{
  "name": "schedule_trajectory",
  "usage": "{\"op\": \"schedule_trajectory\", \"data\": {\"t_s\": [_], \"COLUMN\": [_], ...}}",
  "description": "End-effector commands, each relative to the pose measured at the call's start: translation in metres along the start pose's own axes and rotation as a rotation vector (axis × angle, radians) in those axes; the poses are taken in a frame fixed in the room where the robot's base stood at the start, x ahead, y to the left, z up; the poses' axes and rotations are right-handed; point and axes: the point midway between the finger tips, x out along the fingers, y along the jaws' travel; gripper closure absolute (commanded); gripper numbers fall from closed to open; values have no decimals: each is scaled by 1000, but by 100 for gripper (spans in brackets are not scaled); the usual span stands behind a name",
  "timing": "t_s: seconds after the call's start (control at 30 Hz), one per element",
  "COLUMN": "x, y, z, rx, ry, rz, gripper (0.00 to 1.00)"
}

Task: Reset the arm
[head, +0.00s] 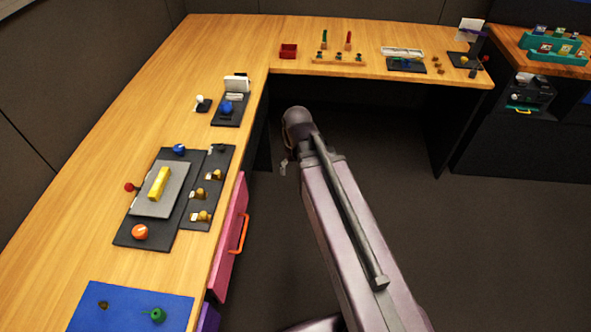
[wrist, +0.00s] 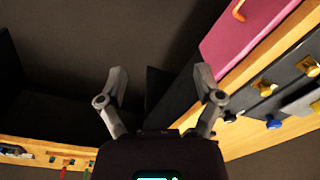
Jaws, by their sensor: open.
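My gripper (wrist: 160,78) shows in the wrist view with its two grey fingers spread apart and nothing between them. In the head view my arm reaches up from the bottom edge over the dark floor, to the right of the desk's left wing. Only a small part of my gripper (head: 284,167) shows there, below the arm's end; the rest is hidden. The black trackball panel (head: 236,119) with a blue ball (head: 227,108) lies on the desk, left of my arm and apart from it.
A pink drawer (head: 233,235) with an orange handle (head: 245,232) juts from the desk front, left of my arm. A black control panel (head: 152,236) and blue mat (head: 125,308) lie on the desk. Floor right of my arm is clear.

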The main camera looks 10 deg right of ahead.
Motion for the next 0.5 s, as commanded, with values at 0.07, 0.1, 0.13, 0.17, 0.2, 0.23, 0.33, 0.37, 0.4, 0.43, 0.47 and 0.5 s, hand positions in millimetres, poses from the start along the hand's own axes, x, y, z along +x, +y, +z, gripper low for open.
{"op": "schedule_trajectory", "data": {"t_s": [0.07, 0.1, 0.13, 0.17, 0.2, 0.23, 0.33, 0.37, 0.4, 0.43, 0.47, 0.5], "x": [1, 1, 1, 1, 1, 1, 1, 1, 1, 1, 1, 0], "y": [1, 2, 2, 2, 2, 2, 2, 2, 2, 2, 2, 3], "z": [4, 4, 4, 5, 5, 5, 5, 5, 4, 4, 5, 7], "rx": [11, 15, 17, 18, 19, 19, 19, 19, 19, 19, 19, 24], "ry": [-3, -4, -5, -5, -5, -5, -5, -5, -5, -5, -5, -7], "rz": [3, 4, 5, 5, 5, 5, 5, 5, 5, 5, 5, 6], "gripper": [15, 15, 15, 15, 15, 15, 15, 15, 15, 15, 15, 15]}}
